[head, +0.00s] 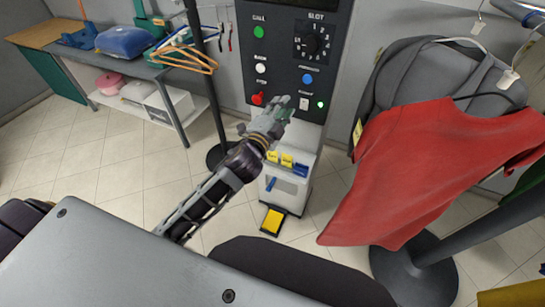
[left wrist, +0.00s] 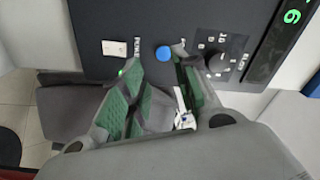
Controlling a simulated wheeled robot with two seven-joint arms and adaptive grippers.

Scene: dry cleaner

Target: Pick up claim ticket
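My left gripper (head: 282,106) is in front of the panel, just left of the plate in the head view. In the left wrist view (left wrist: 154,63) its green-padded fingers are apart, with nothing held between their tips. My right gripper is not in view.
The panel has a blue button (head: 307,78), a red button (head: 257,98) and a knob (head: 312,43). Yellow tags (head: 287,160) sit on the white cabinet below. A red shirt (head: 440,170) hangs at the right. A side table (head: 150,72) stands at the left.

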